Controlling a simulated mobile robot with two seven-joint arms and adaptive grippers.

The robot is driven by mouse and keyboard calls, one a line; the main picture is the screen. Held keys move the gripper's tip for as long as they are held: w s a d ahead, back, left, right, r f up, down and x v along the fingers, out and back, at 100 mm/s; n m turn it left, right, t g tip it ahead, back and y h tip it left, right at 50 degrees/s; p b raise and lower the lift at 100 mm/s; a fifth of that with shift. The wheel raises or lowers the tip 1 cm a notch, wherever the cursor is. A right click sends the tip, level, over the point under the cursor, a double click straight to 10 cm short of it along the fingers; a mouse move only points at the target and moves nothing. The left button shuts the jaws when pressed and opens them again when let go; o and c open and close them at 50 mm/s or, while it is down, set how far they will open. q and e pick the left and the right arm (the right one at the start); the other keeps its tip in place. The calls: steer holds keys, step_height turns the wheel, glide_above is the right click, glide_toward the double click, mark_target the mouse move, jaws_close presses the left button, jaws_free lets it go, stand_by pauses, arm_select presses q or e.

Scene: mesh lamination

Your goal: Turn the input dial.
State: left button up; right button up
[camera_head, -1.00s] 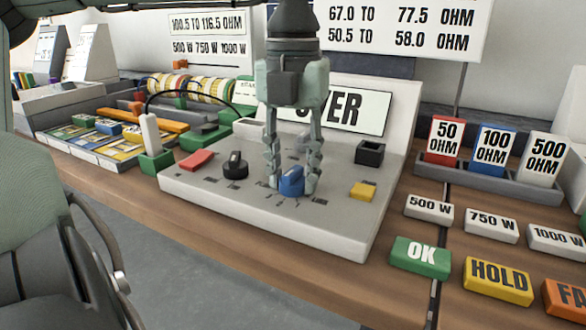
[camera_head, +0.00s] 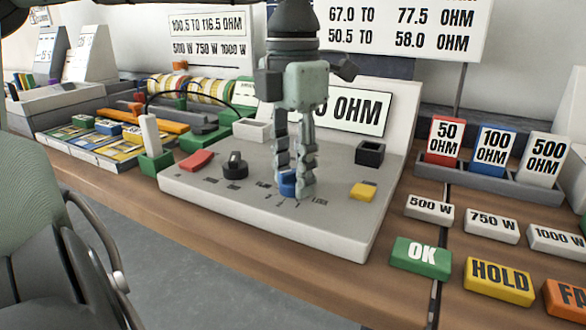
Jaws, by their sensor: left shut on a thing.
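The blue dial (camera_head: 287,184) sits on the grey top of the tester (camera_head: 337,224). My left gripper (camera_head: 295,186) points straight down and is shut on it, its fingers covering part of the dial. The tester's display (camera_head: 370,109) shows "0 OHM", with the start of the reading hidden behind my gripper. A black knob (camera_head: 235,166) stands on the panel left of the blue dial, apart from my gripper. My right gripper is not in view.
OK (camera_head: 420,257) and HOLD (camera_head: 498,282) blocks lie to the right. Resistance cards stand in a rack (camera_head: 487,179) behind them.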

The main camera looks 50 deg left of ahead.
mark_target(293, 170)
arm_select(q)
steer(key=shift+m, duration=0.4)
steer(key=o, duration=1.2)
steer(key=shift+c, duration=0.2)
step_height(293, 170, up, 12)
